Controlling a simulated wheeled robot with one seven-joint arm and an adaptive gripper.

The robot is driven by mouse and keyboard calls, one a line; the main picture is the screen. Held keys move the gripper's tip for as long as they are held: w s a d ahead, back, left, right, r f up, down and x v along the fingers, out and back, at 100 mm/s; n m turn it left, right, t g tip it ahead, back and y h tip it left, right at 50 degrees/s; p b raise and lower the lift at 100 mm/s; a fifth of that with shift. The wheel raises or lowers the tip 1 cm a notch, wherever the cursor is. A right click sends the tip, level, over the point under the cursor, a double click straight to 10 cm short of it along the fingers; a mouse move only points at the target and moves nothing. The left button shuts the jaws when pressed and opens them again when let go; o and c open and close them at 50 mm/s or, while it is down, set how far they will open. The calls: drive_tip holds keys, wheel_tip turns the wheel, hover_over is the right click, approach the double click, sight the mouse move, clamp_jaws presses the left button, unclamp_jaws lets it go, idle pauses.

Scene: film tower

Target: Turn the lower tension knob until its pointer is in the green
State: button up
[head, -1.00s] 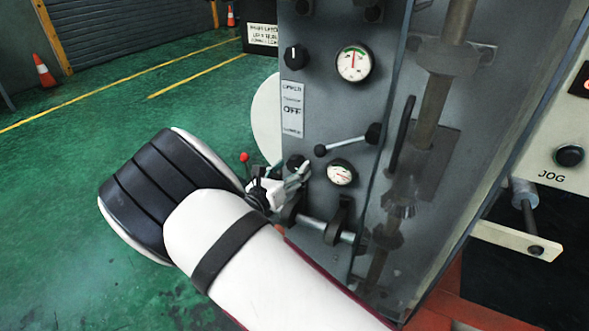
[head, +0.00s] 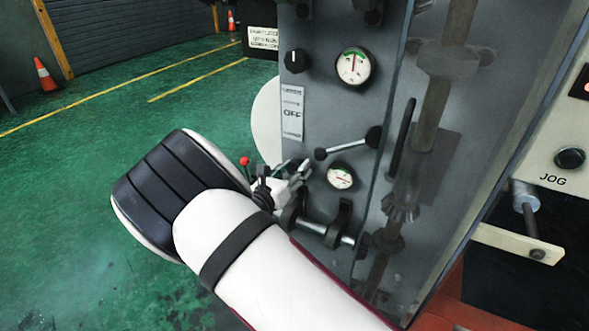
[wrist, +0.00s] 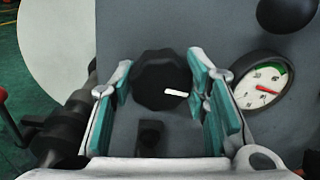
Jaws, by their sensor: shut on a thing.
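The lower tension knob (wrist: 155,80) is black with a white mark that points right and slightly down in the wrist view. My gripper (wrist: 163,88) is shut on it, with teal-padded fingers at its left and right sides. In the head view my gripper (head: 298,174) largely hides the knob. The lower gauge (wrist: 262,84) is right of the knob and also shows in the head view (head: 340,177). In the wrist view its red needle points right and slightly down. The green band is at the dial's upper right, and the needle tip appears just below it.
The upper gauge (head: 353,66) and upper knob (head: 296,61) are higher on the grey panel. A lever (head: 345,144) with a black ball end is just above the lower gauge. A roller shaft (head: 320,226) sticks out below my gripper. Open green floor lies left.

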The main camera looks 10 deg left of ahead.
drive_tip(key=shift+n+p, duration=0.3)
drive_tip(key=shift+p, duration=0.1)
drive_tip(key=n+p, duration=0.3)
drive_tip(key=n, duration=0.1)
drive_tip(key=n+p, duration=0.2)
drive_tip(key=n, duration=0.2)
drive_tip(key=shift+f+n+t+p, duration=0.1)
drive_tip(key=shift+n+t+p, duration=0.3)
drive_tip(key=n+p, duration=0.1)
drive_tip(key=n, duration=0.4)
drive_tip(key=shift+n+y, duration=0.3)
drive_tip(key=shift+n, duration=0.1)
drive_tip(key=shift+d+f+n+p, duration=0.1)
drive_tip(key=shift+n+p, duration=0.55)
drive_tip(key=shift+n, duration=1.75)
drive_tip(key=o, duration=1.1)
drive_tip(key=shift+o, duration=0.2)
drive_tip(key=shift+t+y, duration=0.3)
